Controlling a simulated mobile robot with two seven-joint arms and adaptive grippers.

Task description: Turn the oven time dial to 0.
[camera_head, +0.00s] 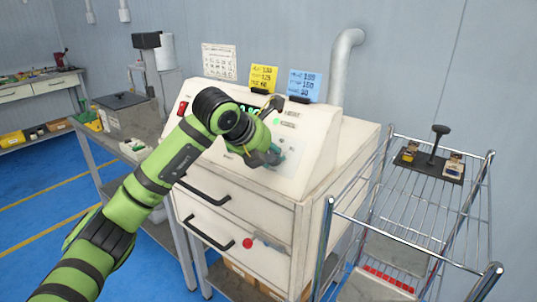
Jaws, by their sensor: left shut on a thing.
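The oven (240,205) is a white cabinet with a sloped control panel in the middle of the view. My left arm reaches in from the left across the panel. My left gripper (272,156) is at the lower right part of the panel, shut on what appears to be the time dial. The gripper and wrist cover most of the dial, so its pointer and setting cannot be read. A green display (247,108) is partly hidden behind my arm. My right gripper is not in view.
A red switch (182,107) sits at the panel's left. Yellow (263,77) and blue (305,84) cards stand on top. A wire rack cart (411,215) stands close at right.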

